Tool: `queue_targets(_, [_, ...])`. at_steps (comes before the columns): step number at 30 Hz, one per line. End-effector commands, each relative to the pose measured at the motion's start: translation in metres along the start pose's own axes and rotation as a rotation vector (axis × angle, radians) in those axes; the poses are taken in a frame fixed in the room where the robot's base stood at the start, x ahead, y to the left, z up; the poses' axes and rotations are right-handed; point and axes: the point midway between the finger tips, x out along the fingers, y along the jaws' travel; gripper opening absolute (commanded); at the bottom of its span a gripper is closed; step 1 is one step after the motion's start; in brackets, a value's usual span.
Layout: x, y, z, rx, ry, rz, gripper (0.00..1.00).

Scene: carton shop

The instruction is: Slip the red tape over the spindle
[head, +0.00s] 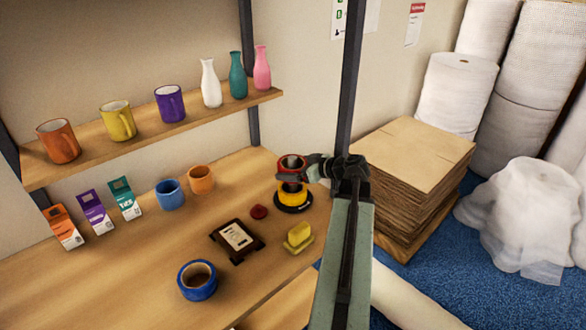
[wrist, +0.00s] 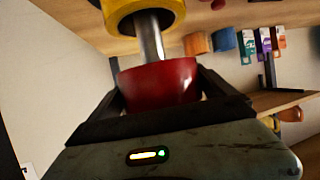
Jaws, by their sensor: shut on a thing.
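The red tape (head: 291,162) is gripped at its side by my gripper (head: 310,168), above the yellow tape (head: 292,194). The yellow tape sits low around the spindle, over its dark round base (head: 293,207). The wrist view is upside down. There my gripper (wrist: 158,95) is shut on the red tape (wrist: 158,82), with a dark finger at each side. The bare metal spindle (wrist: 150,36) runs from the yellow tape (wrist: 140,10) up to the red tape's lower edge. The red tape hides the spindle's tip, so I cannot tell whether it is inside the hole.
On the bench (head: 130,262) stand a blue tape (head: 197,281), a dark-framed device (head: 237,240), a red knob (head: 259,212), a yellow block (head: 299,237), cups and small cartons. A dark shelf post (head: 347,85) rises right of the spindle. Stacked cardboard (head: 412,180) stands further right.

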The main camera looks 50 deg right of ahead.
Motion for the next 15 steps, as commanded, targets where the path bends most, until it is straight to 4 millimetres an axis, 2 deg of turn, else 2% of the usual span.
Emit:
queue_targets(1, [0.004,0.0,0.009,0.0,0.0,0.0,0.46])
queue_targets(15, [0.019,-0.001,0.045,0.0,0.001,-0.001,0.46])
